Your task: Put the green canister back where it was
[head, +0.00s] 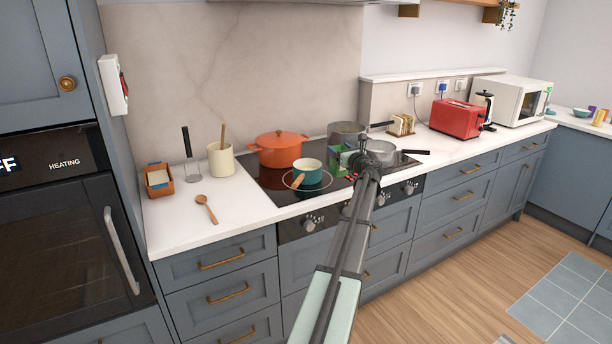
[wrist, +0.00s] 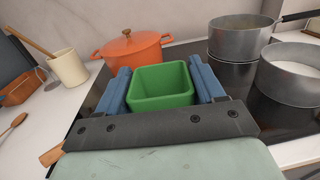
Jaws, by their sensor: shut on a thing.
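The green canister (wrist: 162,86) is a square, open-topped box that looks empty inside. My gripper (wrist: 160,82) is shut on it, with one blue finger on each side, in the wrist view. In the head view the canister (head: 346,159) is partly hidden behind my gripper (head: 354,160). It is over the black hob (head: 270,183), among the pots. I cannot tell how far it is above the glass.
An orange lidded pot (head: 278,148) stands behind left, a teal pan (head: 308,172) at front left. Two grey pans (wrist: 240,38) (wrist: 292,72) stand to the right. The counter left of the hob holds a utensil crock (head: 221,160) and a wooden spoon (head: 206,207), with free room at its front.

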